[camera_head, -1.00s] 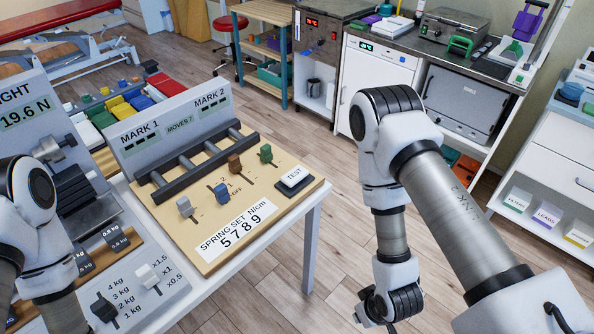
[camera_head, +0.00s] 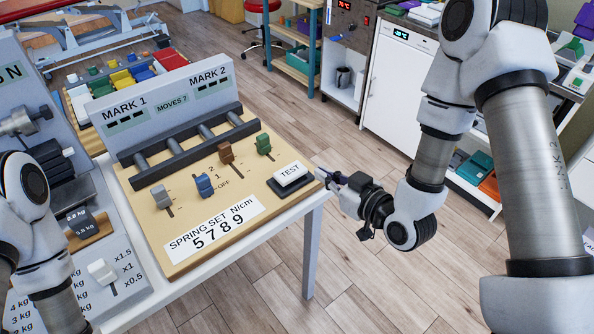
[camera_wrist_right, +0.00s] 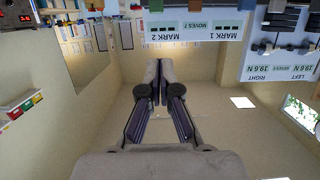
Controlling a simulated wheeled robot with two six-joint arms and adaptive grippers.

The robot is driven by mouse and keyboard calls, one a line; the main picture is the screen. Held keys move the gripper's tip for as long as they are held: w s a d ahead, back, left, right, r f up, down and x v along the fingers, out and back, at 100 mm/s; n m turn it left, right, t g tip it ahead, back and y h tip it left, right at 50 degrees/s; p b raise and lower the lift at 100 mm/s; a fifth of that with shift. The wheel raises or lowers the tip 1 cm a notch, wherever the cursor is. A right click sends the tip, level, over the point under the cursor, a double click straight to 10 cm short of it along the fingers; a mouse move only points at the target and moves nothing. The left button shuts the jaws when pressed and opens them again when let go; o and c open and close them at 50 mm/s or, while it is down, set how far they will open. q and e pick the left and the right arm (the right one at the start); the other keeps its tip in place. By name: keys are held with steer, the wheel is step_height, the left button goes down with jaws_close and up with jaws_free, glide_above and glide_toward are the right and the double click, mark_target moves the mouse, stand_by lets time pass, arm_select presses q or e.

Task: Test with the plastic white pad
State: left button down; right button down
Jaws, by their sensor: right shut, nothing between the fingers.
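The white TEST pad (camera_head: 291,174) sits on a dark base at the right end of the tan spring-set board (camera_head: 180,241). My right gripper (camera_head: 323,175) is just right of the pad, at the board's right corner, pointing left; a small gap seems to lie between its tips and the pad. In the right wrist view its fingers (camera_wrist_right: 160,68) are together with nothing between them, and the pad is not visible there. My left arm comes in at the lower left, but its gripper is out of the picture.
Grey, blue, brown and green levers (camera_head: 264,144) stand on the board below a dark rail. The display panel (camera_head: 165,105) behind reads MARK 1, MOVES 7, MARK 2. A white lever (camera_head: 103,271) is at lower left. Open floor lies right of the table.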

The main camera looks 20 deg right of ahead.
steer(key=p, duration=0.2)
glide_above(290, 173)
steer(key=s+d, duration=0.1)
steer(key=s, duration=0.2)
steer(key=shift+w+d+f, duration=0.1)
steer(key=shift+f, duration=0.4)
steer(key=shift+w+d+f, duration=0.1)
steer(key=shift+f, duration=0.35)
steer(key=f, duration=0.1)
steer(key=w+f, duration=0.1)
steer(key=f, duration=0.1)
steer(key=shift+a+f, duration=0.1)
steer(key=shift+f, duration=0.7)
